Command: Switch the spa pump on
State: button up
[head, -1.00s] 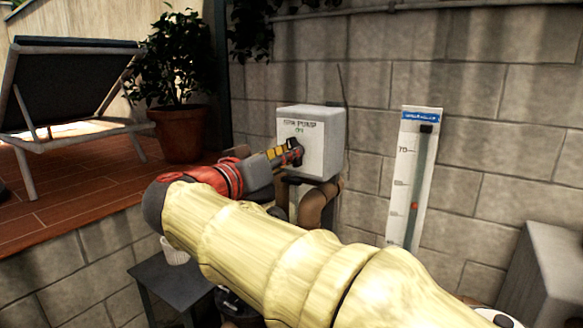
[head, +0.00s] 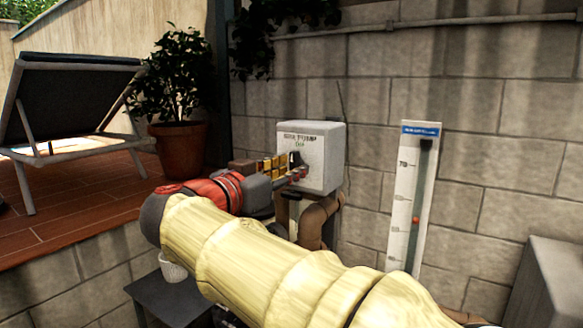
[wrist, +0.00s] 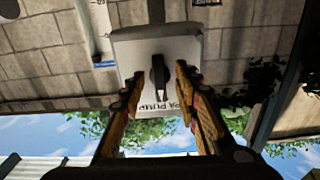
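The spa pump switch box (head: 324,155) is a pale grey box on the block wall, with dark lettering and a small green mark below it on its front. A black switch lever (wrist: 158,76) sits on that face in the wrist view, its narrow end pointing toward the partly hidden lettering, which appears upside down. My gripper (head: 290,166) is at the front of the box, partly covering it in the head view. In the wrist view my gripper (wrist: 159,84) is open, with one finger on each side of the lever and gaps visible. Contact with the box cannot be told.
A pipe (head: 316,222) runs below the box. A white gauge board (head: 396,235) with a red marker hangs to its right. A potted plant (head: 182,150) and lounger (head: 75,85) stand on the raised deck at left. A dark small table (head: 170,298) stands below my arm.

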dwell(0.4)
jog(key=v, duration=0.7)
dwell(0.3)
